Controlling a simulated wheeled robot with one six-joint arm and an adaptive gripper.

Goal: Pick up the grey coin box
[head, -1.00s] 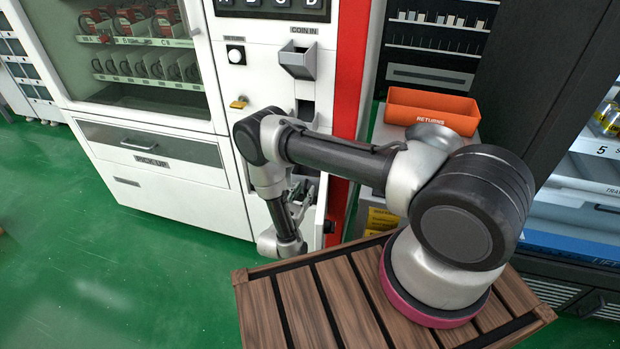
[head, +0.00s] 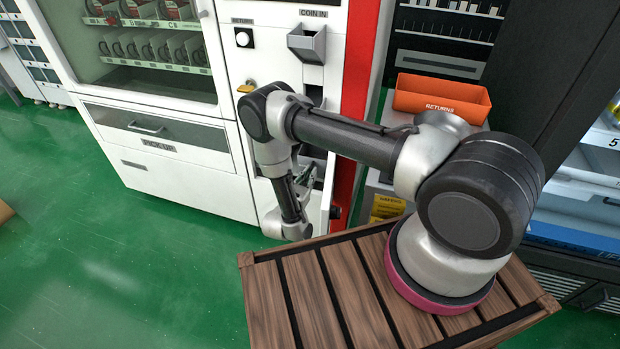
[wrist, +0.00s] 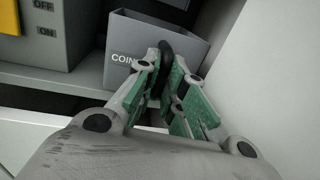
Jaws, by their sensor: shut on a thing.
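The grey coin box (wrist: 125,40) shows in the wrist view, with part of the word "COIN" on its front. It is open at the top and sits upright inside a white compartment. My gripper (wrist: 166,62) is shut on the front of the coin box, around a dark part there; the fingers with green pads hide the middle of its front. In the head view, my gripper (head: 308,174) is at the opening low on the vending machine, largely hidden by my arm. The coin box cannot be made out there.
A switch box with ON and OFF labels and a yellow part (wrist: 10,18) stands left of the coin box. A white wall (wrist: 270,70) is close on the right. The vending machine (head: 200,190) has an open door by my arm. An orange returns bin (head: 440,97) stands to the right.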

